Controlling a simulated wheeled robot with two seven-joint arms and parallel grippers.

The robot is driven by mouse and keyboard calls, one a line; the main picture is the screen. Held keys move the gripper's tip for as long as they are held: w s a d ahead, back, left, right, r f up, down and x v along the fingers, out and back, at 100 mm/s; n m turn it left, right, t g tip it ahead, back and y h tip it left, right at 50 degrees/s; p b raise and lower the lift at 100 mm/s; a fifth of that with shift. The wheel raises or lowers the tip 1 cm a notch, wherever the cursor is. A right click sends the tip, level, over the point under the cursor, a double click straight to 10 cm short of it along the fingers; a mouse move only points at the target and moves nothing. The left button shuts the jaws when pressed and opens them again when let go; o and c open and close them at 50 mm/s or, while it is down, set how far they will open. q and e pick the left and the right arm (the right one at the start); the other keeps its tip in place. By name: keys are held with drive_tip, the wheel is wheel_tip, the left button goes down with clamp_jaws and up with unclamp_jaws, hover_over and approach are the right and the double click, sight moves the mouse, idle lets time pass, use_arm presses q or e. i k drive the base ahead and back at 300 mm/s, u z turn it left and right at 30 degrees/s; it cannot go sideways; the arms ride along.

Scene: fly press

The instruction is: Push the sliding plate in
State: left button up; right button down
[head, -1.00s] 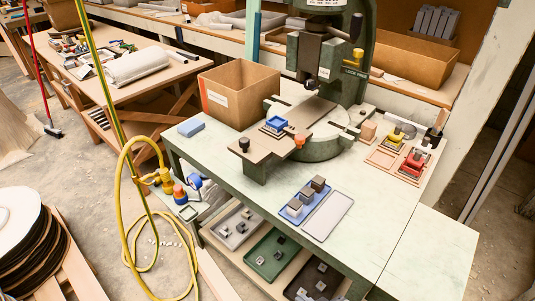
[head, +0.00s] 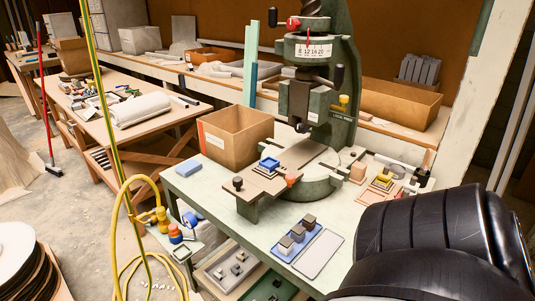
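The green fly press (head: 318,95) stands on the pale green bench. Its sliding plate (head: 257,184) sticks out from the press base toward the front left. A blue square piece (head: 269,163) sits on the plate. A dark knob (head: 238,182) is at the plate's left corner and an orange-red knob (head: 291,180) is at its right. A black rounded arm part of mine fills the lower right and hides the bench's right end. Neither gripper's fingers show in the head view.
A blue tray (head: 288,244) with grey blocks and a grey tray (head: 318,254) lie in front. A yellow hose (head: 124,215) hangs at the left.

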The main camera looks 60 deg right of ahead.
sight(250, 185)
drive_tip(key=u, duration=0.1)
drive_tip(key=k, duration=0.5)
drive_tip(key=z, duration=1)
